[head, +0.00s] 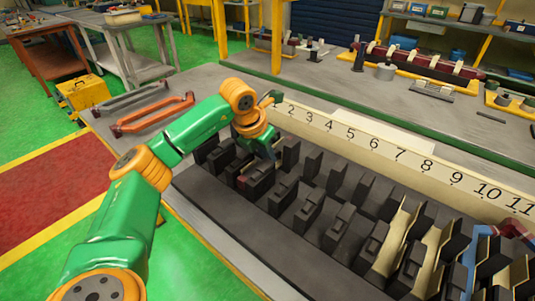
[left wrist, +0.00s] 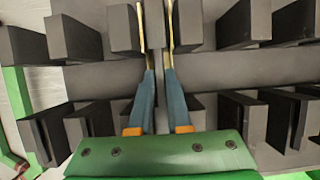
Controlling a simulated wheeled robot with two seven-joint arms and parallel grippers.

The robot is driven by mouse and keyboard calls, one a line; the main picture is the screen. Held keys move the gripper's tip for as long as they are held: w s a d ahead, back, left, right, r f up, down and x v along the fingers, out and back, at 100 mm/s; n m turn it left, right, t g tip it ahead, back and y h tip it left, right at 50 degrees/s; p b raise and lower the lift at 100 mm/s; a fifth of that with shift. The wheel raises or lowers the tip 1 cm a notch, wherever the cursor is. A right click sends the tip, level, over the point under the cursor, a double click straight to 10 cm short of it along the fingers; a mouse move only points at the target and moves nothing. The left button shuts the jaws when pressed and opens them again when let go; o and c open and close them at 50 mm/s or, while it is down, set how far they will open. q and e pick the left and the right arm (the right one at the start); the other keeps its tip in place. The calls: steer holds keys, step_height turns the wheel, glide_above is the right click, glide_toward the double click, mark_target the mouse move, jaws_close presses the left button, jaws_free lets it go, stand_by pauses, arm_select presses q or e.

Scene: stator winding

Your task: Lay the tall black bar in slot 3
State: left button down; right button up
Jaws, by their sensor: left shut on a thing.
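My left gripper (head: 268,150) is over the near-left part of the dark slotted stator block (head: 285,255), around the slots by numbers 2 and 3. In the left wrist view its two slim fingers (left wrist: 157,35) are close together, shut on the tall black bar (left wrist: 154,28), a thin dark piece between the yellowish tips. Black teeth stand on both sides of the fingers. How deep the bar sits and exactly which slot it is at cannot be told. The number strip (head: 383,143) runs behind the block, with slot number 3 readable. My right gripper is not seen.
Slots at the right hold cream liners (head: 398,238), with blue and red pieces (head: 512,236) at the right edge. A rotor-like part (head: 425,62) lies on a yellow stand behind. Teeth stand closely around the gripper.

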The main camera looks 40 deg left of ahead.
arm_select(q)
steer(key=shift+f+b, duration=0.3)
steer(key=shift+f, duration=0.15)
stand_by(0.6)
steer(key=c, duration=0.8)
jaws_free()
steer(key=shift+r, duration=0.1)
steer(key=shift+r+p, duration=0.75)
steer(key=shift+p, duration=0.05)
step_height(320, 180, up, 8)
steer(key=p, duration=0.7)
steer(key=shift+f, duration=0.2)
